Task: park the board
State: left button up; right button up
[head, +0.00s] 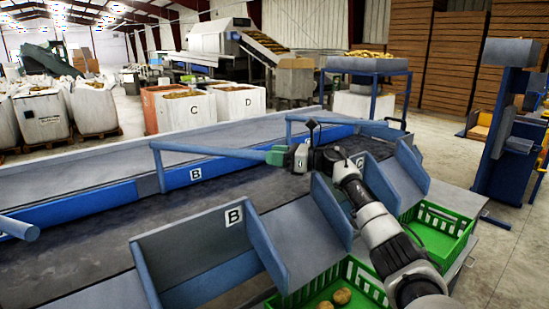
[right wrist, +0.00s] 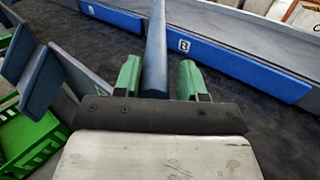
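A long blue board (head: 205,151) stands out over the dark belt from an upright post beside a B label. The right gripper (head: 275,156) is at its free end, with the green fingers on either side of it. In the right wrist view the blue board (right wrist: 155,50) runs between the fingers of my right gripper (right wrist: 159,75). A gap shows on the board's right side, so the gripper looks open around it. Contact on its left side cannot be told. My left gripper is not in view.
A second blue bar (head: 345,122) stands farther along near a C label. Blue-grey chutes (head: 205,250) line the near belt edge. Green crates (head: 440,232) stand below, one holding potatoes (head: 341,296). A rounded blue bar end (head: 18,228) shows at left. The dark belt (head: 90,245) is bare.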

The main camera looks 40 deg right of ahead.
jog(key=shift+o, duration=1.3)
jog(key=shift+w+d+f, duration=0.2)
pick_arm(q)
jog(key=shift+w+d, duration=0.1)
pick_arm(e)
jog(key=shift+s+a, duration=0.1)
jog(key=shift+s, duration=0.1)
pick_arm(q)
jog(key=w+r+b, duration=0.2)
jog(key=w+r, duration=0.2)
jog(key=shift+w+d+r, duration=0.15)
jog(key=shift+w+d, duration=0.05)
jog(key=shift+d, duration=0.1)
pick_arm(e)
jog(key=v, duration=1)
jog(key=shift+s+d, duration=0.2)
jog(key=shift+d, duration=0.15)
